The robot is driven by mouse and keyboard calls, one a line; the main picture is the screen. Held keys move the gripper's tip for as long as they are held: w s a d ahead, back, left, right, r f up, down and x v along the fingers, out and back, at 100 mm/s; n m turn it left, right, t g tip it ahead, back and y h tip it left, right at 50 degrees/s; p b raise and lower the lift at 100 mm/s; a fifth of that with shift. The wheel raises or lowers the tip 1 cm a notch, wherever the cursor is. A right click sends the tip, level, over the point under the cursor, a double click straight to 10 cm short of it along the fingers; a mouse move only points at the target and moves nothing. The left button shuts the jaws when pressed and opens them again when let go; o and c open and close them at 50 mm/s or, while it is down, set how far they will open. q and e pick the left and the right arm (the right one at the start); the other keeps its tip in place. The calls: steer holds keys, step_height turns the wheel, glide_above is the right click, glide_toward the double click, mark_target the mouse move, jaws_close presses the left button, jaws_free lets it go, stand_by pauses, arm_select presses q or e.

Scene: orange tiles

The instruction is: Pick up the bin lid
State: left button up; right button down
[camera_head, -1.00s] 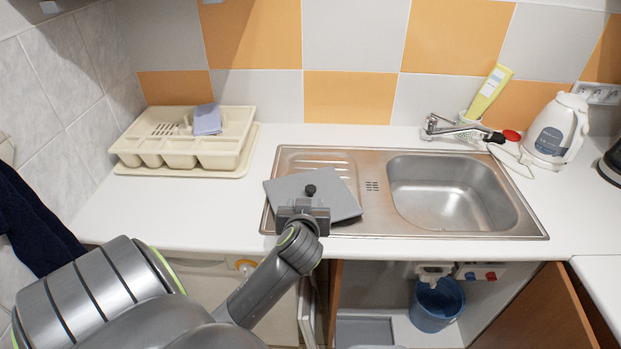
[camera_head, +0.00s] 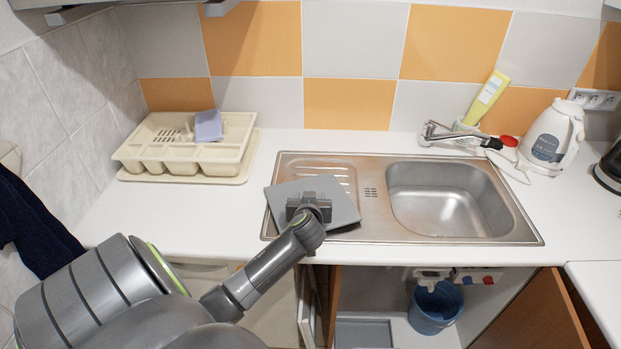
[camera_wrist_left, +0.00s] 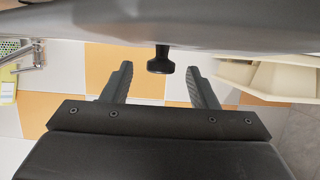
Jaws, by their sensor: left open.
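The bin lid (camera_head: 342,206) is a flat grey square plate. It lies on the ribbed drainboard at the left of the steel sink. In the head view my left gripper (camera_head: 309,198) is over the lid and hides its middle. In the left wrist view the lid (camera_wrist_left: 120,18) fills the top of the picture, and its black knob (camera_wrist_left: 160,62) stands between the two open fingers of my left gripper (camera_wrist_left: 161,84). Gaps show on both sides of the knob. The right gripper is not in view.
The sink (camera_head: 447,203) is to the right of the lid, with a faucet (camera_head: 455,137) behind it. A beige cutlery tray (camera_head: 160,166) stands at the left on the white counter. A white kettle (camera_head: 552,137) is at the right. Below, a blue bin (camera_head: 436,308) stands in the open cabinet.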

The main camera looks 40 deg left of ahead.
arm_select(q)
steer(key=shift+w+a+f, duration=0.25)
steer(key=shift+w+a, duration=0.15)
steer(key=c, duration=1.1)
